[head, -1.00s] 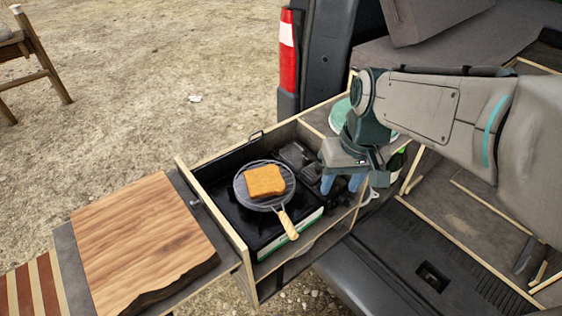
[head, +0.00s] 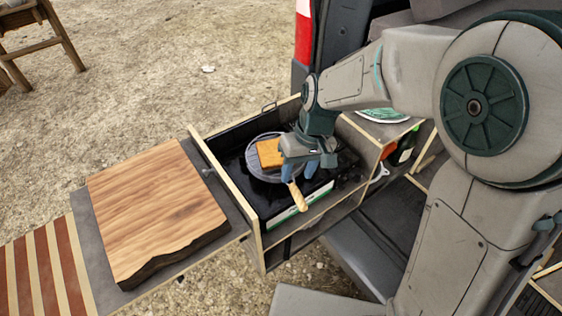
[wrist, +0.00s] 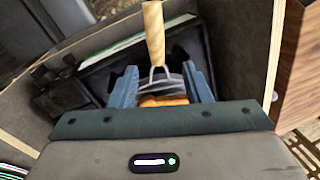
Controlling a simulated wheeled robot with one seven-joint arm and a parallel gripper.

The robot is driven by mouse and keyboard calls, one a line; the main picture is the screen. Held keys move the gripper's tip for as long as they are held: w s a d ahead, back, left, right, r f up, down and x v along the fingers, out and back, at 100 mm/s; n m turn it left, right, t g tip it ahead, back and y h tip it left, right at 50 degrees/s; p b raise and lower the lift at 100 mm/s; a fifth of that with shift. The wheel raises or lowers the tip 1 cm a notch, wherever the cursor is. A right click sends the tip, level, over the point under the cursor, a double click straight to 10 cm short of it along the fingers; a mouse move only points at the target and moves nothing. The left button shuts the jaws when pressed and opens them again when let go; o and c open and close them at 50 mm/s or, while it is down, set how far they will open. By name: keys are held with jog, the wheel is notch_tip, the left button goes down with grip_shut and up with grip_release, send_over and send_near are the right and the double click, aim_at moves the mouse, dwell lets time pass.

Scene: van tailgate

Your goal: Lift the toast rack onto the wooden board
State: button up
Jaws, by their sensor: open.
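The toast rack is a round grey wire disc with a pale wooden handle (head: 297,195). It lies on the black stove in the pulled-out drawer, with a browned slice of toast (head: 269,153) on it. My gripper (head: 301,178) is over the rack, hiding part of the disc and where the handle joins. In the wrist view the handle (wrist: 153,32) and its wire fork come in between my two blue fingers (wrist: 162,82), which are open and apart from it. The wooden board (head: 155,205) lies flat to the left of the drawer.
The drawer's wooden front wall (head: 225,185) stands between the stove and the board. A red striped cloth (head: 45,265) lies left of the board. A green-and-white plate (head: 383,115) sits behind my arm. The board top is clear.

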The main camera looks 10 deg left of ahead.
aim_at(294, 185)
jog(key=shift+a+f+p, duration=0.2)
jog(key=shift+f+p, duration=0.1)
jog(key=shift+f, duration=1)
jog(key=shift+a+f+p, duration=0.2)
jog(key=shift+f+p, duration=0.05)
jog(key=shift+f, duration=1.05)
grip_shut()
